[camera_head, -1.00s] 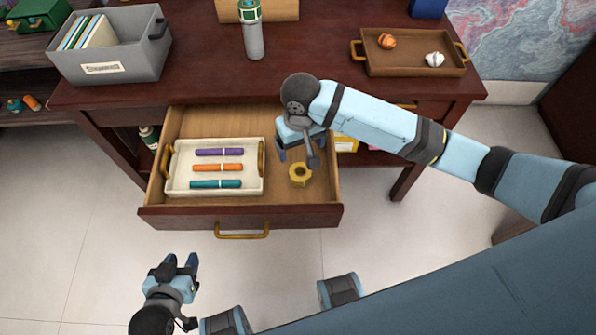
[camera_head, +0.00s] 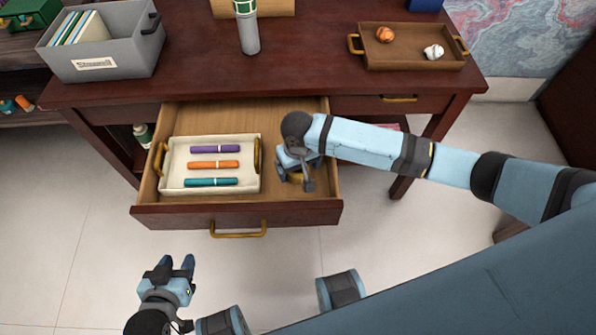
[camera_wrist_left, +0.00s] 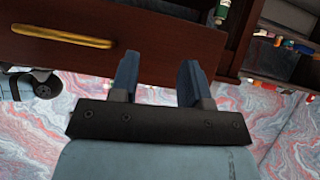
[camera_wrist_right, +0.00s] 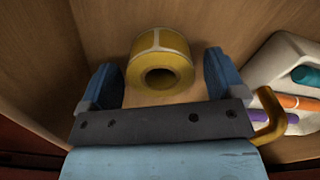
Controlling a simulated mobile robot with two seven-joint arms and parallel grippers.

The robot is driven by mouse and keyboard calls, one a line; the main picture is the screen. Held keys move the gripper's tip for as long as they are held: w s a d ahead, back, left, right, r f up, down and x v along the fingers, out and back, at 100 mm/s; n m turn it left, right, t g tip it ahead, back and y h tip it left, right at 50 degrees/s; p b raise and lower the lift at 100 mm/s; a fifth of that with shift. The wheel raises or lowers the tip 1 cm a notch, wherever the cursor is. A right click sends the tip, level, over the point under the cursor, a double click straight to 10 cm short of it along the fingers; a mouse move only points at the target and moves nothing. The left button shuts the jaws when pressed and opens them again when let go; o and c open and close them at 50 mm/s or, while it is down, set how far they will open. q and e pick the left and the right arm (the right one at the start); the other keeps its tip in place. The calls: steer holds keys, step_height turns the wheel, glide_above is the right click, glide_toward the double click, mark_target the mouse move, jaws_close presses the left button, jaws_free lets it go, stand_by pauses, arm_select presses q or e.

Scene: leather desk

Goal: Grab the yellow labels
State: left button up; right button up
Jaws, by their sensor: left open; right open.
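The yellow labels are a roll (camera_wrist_right: 160,56) lying in the open drawer, to the right of the white tray. In the head view the roll (camera_head: 296,179) is mostly hidden by my right gripper (camera_head: 288,172). In the right wrist view my right gripper (camera_wrist_right: 163,80) is open, with one finger on each side of the roll. I cannot tell whether either finger touches it. My left gripper (camera_head: 176,263) is open and empty in front of the drawer, low at the left. It also shows empty in the left wrist view (camera_wrist_left: 158,72).
The white tray (camera_head: 217,189) with purple, orange and teal markers fills the drawer's left side; its gold handle (camera_wrist_right: 270,115) is close to my right gripper. The drawer's front (camera_head: 180,217) and side walls enclose the roll. The desk top (camera_head: 300,75) is above.

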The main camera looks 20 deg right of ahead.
steer(key=shift+f, duration=0.35)
steer(key=c, duration=1)
steer(key=shift+r, duration=0.15)
